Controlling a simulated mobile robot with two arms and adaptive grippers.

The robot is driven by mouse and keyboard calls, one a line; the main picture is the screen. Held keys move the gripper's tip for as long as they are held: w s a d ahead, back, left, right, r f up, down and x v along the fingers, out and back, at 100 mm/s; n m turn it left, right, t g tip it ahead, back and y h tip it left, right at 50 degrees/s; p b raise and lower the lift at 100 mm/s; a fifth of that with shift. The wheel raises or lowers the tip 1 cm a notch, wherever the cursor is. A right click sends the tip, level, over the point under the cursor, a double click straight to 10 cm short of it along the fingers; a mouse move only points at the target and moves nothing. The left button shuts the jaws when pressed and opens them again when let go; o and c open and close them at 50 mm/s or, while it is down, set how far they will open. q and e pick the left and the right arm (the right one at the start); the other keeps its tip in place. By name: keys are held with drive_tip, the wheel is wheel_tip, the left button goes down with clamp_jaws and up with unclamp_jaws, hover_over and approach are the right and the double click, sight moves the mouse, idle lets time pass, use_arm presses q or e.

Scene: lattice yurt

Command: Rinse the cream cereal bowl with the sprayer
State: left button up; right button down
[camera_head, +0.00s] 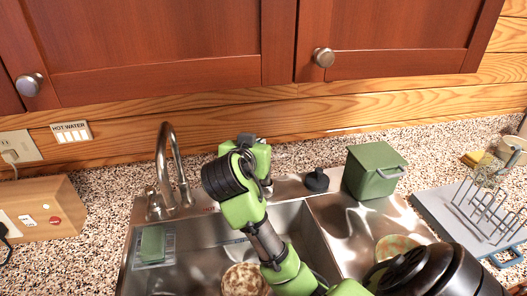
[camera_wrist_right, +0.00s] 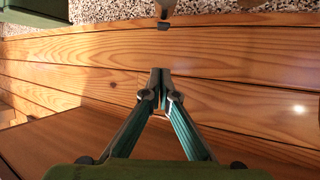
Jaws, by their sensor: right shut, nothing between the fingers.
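A round cream-and-brown patterned dish (camera_head: 243,281), which looks like the cereal bowl, lies in the left sink basin (camera_head: 195,272), partly hidden by my right arm. A short black fitting (camera_head: 316,180) stands on the sink's back rim; it may be the sprayer, but I cannot tell. My right gripper (camera_head: 256,152) is beyond the basin near the wooden wall, its fingers mostly hidden by the arm. In the right wrist view the gripper's fingers (camera_wrist_right: 160,88) are shut and empty, in front of wood planks. My left gripper is not in view.
A curved faucet (camera_head: 168,160) rises left of my right arm. A green bin (camera_head: 374,170) stands behind the drainboard, which holds a yellowish dish (camera_head: 397,247). A dish rack (camera_head: 488,215) is at right. Red-brown cabinets (camera_head: 160,45) hang above.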

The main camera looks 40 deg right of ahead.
drive_tip(key=p+x, duration=0.1)
drive_tip(key=x, duration=0.4)
drive_tip(key=shift+w+d, duration=0.2)
drive_tip(key=shift+d, duration=0.2)
wheel_tip(320, 180, down, 4)
drive_tip(key=shift+a+r+p, duration=0.1)
drive_tip(key=shift+r+p, duration=0.15)
drive_tip(key=shift+p, duration=0.45)
drive_tip(key=shift+s+a+f, duration=0.1)
drive_tip(key=shift+a+f, duration=0.05)
drive_tip(key=shift+f, duration=0.3)
